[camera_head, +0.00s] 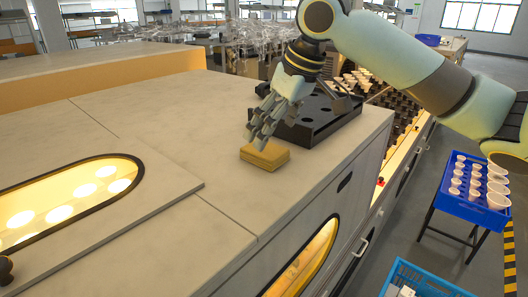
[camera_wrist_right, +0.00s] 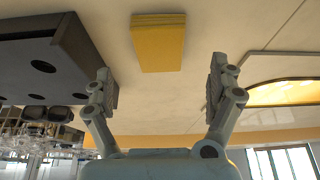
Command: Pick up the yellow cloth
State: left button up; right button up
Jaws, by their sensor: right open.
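The yellow cloth (camera_head: 265,156) lies folded as a flat pad on the grey top of the burn-in cabinet (camera_head: 160,110), close to its right edge. It also shows in the right wrist view (camera_wrist_right: 158,42), centred between the fingers and beyond their tips. My right gripper (camera_head: 262,138) is open, just above and behind the cloth in the head view. In the right wrist view its two fingers (camera_wrist_right: 160,88) are spread with nothing between them. I cannot tell from these views whether a finger touches the cloth. My left gripper is in neither view.
A black tray with round holes (camera_head: 318,120) stands right behind the cloth, close to my right gripper. A lit oval window (camera_head: 70,200) is set in a raised panel at left. A blue crate of bulbs (camera_head: 470,205) stands at right. The cabinet top left of the cloth is clear.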

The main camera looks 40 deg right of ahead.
aim_at(266, 149)
jog(key=shift+w+f, duration=0.25)
jog(key=shift+f, duration=0.1)
jog(key=p+x, duration=0.1)
jog(key=x, duration=0.2)
jog(key=shift+f, duration=0.25)
jog(key=shift+w+f, duration=0.3)
jog(key=shift+f, duration=0.25)
jog(key=c, duration=0.4)
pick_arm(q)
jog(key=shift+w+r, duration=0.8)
pick_arm(e)
jog(key=c, duration=0.8)
jog(key=shift+r, duration=0.1)
